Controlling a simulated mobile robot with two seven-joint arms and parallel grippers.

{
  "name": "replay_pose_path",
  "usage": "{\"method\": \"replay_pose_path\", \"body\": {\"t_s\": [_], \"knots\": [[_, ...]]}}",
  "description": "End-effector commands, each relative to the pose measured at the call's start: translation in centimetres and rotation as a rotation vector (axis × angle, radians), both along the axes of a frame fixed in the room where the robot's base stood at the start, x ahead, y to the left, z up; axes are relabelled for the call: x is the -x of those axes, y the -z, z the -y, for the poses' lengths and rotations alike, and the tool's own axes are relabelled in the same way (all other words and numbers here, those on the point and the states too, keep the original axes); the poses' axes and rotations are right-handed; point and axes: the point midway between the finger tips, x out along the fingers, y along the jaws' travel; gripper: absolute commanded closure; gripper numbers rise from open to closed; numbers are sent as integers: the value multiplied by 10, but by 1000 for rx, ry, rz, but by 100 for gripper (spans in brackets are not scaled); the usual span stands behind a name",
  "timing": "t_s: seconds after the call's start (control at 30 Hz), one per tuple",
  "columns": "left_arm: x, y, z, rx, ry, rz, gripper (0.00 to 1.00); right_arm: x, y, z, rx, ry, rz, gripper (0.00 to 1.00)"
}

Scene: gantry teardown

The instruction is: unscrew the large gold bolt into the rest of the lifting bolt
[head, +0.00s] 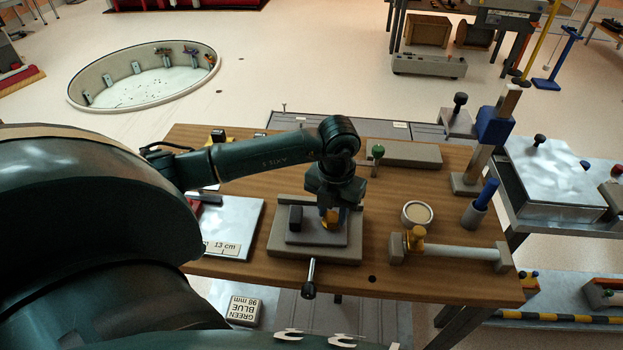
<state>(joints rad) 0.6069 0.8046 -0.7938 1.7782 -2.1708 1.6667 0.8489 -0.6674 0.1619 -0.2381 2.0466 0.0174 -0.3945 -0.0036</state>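My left gripper (335,207) points down over the grey vise-like block (315,250) in the middle of the wooden table. A gold piece (329,221), seemingly the large gold bolt, shows right under its fingers, on the block's raised plate. The fingers and my wrist hide most of it, so I cannot tell whether they grip it. Another gold bolt-like piece (415,238) sits at the left end of a pale bar on supports (460,252), to the right. I cannot tell which holder is the lifting bolt's rest. My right gripper is not in view.
A round cup (417,213), a blue-handled tool in a grey holder (482,205) and a post with a blue slider (493,128) stand on the right. A green-knobbed pin (377,155) stands behind. A metal plate (232,225) lies left. A handle (310,280) sticks out in front.

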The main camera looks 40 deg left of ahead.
Motion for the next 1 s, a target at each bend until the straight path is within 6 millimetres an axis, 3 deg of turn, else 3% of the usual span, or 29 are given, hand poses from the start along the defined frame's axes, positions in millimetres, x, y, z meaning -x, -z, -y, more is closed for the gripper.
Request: {"method": "replay_pose_path", "body": {"t_s": [0.3, 0.6, 0.87, 1.0], "knots": [[0, -1, 0, 0, -8, 1, 97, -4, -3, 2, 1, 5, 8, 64], [1, -1, -2, -1, -273, -1, 97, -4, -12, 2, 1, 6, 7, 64], [1, 0, -2, -1, -285, -1, 97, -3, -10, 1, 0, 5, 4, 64], [2, -2, -2, -1, -397, -3, 97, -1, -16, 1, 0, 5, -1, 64]]}}
